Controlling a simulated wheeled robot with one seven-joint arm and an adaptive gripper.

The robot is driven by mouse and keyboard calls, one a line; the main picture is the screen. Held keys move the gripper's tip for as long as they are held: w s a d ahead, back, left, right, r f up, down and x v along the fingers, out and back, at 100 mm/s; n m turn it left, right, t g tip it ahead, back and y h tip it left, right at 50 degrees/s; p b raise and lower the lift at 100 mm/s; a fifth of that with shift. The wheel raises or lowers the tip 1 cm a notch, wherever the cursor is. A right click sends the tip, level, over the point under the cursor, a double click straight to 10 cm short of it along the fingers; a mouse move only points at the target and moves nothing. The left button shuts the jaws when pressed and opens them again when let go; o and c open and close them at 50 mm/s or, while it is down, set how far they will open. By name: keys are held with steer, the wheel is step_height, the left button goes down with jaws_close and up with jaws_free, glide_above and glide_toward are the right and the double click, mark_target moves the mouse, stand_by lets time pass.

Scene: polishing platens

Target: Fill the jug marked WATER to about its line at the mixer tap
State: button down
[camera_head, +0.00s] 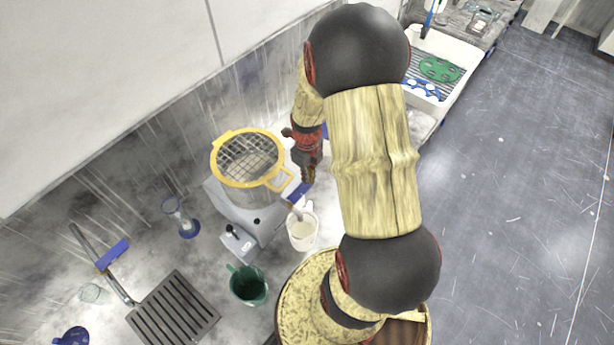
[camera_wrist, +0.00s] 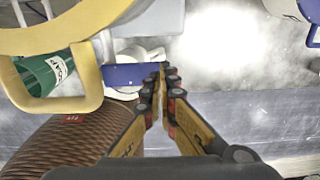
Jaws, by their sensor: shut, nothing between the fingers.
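A white jug (camera_head: 303,233) with pale contents stands under the spout of the grey machine; no WATER mark on it is readable. Its fill line cannot be made out. A blue lever (camera_head: 298,192) sits above this jug, and it also shows in the wrist view (camera_wrist: 135,75). My gripper (camera_head: 308,177) is shut and empty, its fingertips close beside the lever's end in the wrist view (camera_wrist: 165,92); contact cannot be told. A second tap (camera_head: 122,290) with a blue lever (camera_head: 112,255) stands at the left by a dark drain grate (camera_head: 172,310).
A yellow-rimmed mesh cover (camera_head: 248,158) tops the grey machine (camera_head: 252,213). A green jug (camera_head: 247,286) stands in front; its white label (camera_wrist: 58,68) is not clearly legible. A glass cylinder (camera_head: 180,218) stands near the wall. A white basin (camera_head: 462,55) lies at the upper right.

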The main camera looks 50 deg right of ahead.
steer(key=shift+f, duration=0.3)
steer(key=shift+d+f+y, duration=0.3)
steer(key=shift+f+y, duration=0.3)
steer(key=shift+y, duration=0.1)
steer(key=shift+d+f+y, duration=0.2)
steer(key=shift+f+y, duration=0.9)
steer(key=shift+y, duration=0.1)
steer(key=shift+r, duration=0.15)
steer(key=shift+r+p, duration=0.65)
steer(key=shift+r, duration=0.15)
